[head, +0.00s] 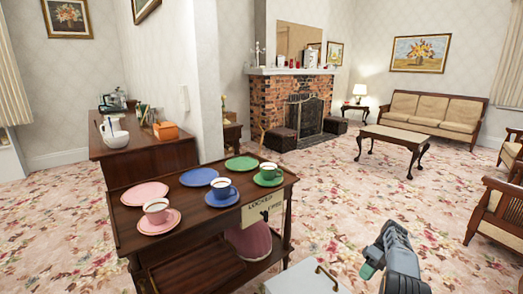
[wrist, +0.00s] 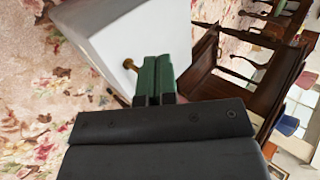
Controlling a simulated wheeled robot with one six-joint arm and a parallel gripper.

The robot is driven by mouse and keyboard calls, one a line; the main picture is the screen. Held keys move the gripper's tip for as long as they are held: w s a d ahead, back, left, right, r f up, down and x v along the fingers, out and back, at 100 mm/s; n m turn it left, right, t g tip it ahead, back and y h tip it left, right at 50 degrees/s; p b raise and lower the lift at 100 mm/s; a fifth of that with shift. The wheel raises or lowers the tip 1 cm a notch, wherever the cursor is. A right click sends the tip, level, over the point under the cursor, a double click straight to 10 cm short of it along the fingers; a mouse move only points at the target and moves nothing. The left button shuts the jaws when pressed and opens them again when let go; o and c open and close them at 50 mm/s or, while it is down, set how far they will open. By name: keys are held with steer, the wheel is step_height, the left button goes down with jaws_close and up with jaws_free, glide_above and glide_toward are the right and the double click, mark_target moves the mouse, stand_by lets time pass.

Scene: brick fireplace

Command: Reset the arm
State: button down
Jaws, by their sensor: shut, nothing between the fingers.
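My gripper (head: 368,270) is in the lower right of the head view, held over the floral carpet, to the right of the wooden trolley. The grey arm behind it runs out of the bottom of the picture. In the wrist view the two green fingers of my gripper (wrist: 153,82) are pressed together with nothing between them. The view there is tilted, and the fingers appear in front of a white surface with a small brass knob.
The trolley (head: 186,178) holds pink, blue and green plates and cups; a sign hangs at its side. A wooden cabinet (head: 140,152) stands behind. A coffee table (head: 393,133), sofa (head: 430,110) and armchair (head: 502,215) stand right. Carpet (head: 400,195) is clear between.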

steer(key=s+a+r+m+t+h+p, duration=0.1)
steer(key=a+r+p, duration=0.3)
steer(key=r, duration=0.6)
steer(key=s+a+r+m+t+h+p, duration=0.1)
steer(key=a+r+h+p, duration=0.2)
steer(key=r, duration=0.7)
steer(key=s+a+r+m+t+p, duration=0.1)
steer(key=a+r+p, duration=0.35)
steer(key=r, duration=0.55)
steer(key=s+a+r+m+t+h+p, duration=0.1)
steer(key=s+a+r+t+h+p, duration=0.1)
steer(key=s+a+r+p, duration=0.2)
steer(key=s+a+r+m+t+h+p, duration=0.1)
steer(key=s+a+r+p, duration=0.4)
steer(key=s+r+p, duration=0.6)
steer(key=shift+s+r+m+t+h, duration=0.6)
steer(key=shift+s+t, duration=0.6)
steer(key=shift+s, duration=2.15)
steer(key=shift+r, duration=0.1)
